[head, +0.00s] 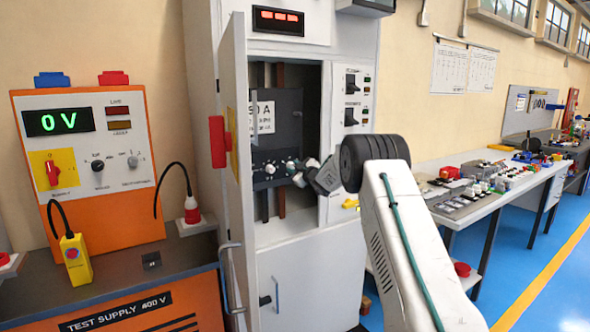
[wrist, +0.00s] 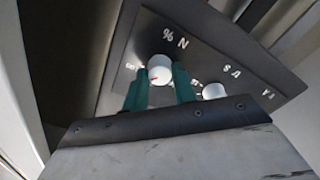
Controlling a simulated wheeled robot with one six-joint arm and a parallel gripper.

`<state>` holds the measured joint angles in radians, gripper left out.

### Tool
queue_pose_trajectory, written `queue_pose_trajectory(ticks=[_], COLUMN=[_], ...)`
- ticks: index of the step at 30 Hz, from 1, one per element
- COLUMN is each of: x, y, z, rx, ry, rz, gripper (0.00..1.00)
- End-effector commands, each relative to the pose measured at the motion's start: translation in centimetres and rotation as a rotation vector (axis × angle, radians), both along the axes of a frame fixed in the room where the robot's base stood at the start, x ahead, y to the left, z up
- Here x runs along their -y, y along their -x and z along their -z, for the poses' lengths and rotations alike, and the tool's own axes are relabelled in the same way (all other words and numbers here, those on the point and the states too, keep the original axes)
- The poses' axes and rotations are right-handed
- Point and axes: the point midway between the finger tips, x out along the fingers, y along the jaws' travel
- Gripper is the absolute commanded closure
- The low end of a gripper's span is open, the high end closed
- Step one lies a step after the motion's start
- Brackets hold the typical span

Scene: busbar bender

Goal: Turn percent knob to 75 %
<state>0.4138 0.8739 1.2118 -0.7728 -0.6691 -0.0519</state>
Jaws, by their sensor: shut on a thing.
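The percent knob (wrist: 160,66) is a round white knob with a small red mark on its lower left edge. It sits on a dark panel (wrist: 225,50) under a "% N" label in the wrist view. The green fingers of my gripper (wrist: 160,88) stand on both sides of it and are shut on it. In the head view my gripper (head: 299,177) reaches into the open cabinet at the row of small knobs. The fingertips and the percent knob are too small there to tell apart. The scale around the knob is partly hidden, and I cannot read its setting.
A second white knob (wrist: 214,91) is close to the right finger. The open cabinet door (head: 236,150) with a red handle (head: 217,142) stands left of my arm. An orange test supply (head: 90,165) reading 0 V is farther left. A workbench (head: 490,205) is at right.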

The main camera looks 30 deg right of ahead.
Motion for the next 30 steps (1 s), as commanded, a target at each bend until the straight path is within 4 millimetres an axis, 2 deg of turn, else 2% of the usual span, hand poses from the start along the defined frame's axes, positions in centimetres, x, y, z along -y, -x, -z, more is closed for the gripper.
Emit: queue_pose_trajectory(ticks=[15,21,30], x=[-0.04,-0.05,-0.07], y=[0.01,0.01,0.01], z=[0.12,0.14,0.18], rx=[0.014,0.017,0.020], ry=[0.455,0.572,0.658], rz=[0.000,-0.001,-0.001], gripper=[0.96,0.96,0.96])
